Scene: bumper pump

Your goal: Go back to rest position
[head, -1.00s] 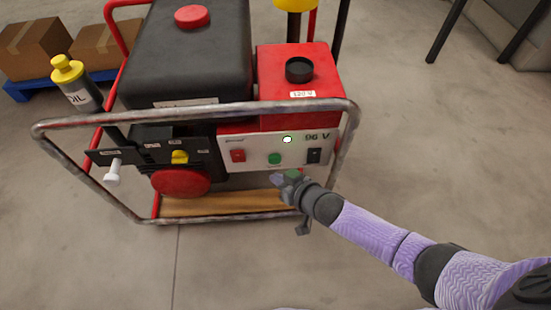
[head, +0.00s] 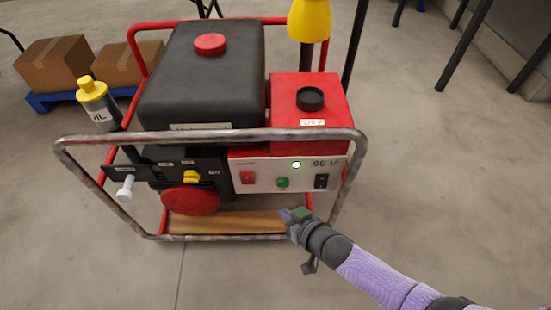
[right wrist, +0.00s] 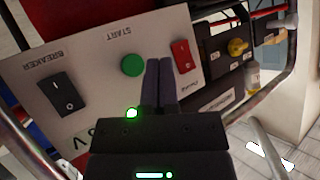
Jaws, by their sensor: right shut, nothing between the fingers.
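My right gripper (head: 290,214) is in front of the generator (head: 205,75), just below its white control panel (head: 266,180). It is shut and empty. In the right wrist view its two fingers (right wrist: 159,75) lie together, pointing at the panel between the green start button (right wrist: 132,65) and the red switch (right wrist: 182,57). The black breaker switch (right wrist: 62,93) is to the left there. In the head view a small light glows on the panel above the green button (head: 282,183). Whether the fingers touch the panel is hard to tell. My left gripper is not in view.
A metal tube frame (head: 210,136) surrounds the generator, close to my right gripper. An oil bottle (head: 99,105) stands at its left. Cardboard boxes (head: 55,63) sit on a blue pallet (head: 40,103) behind left. Floor to the right is open, with dark legs at the back.

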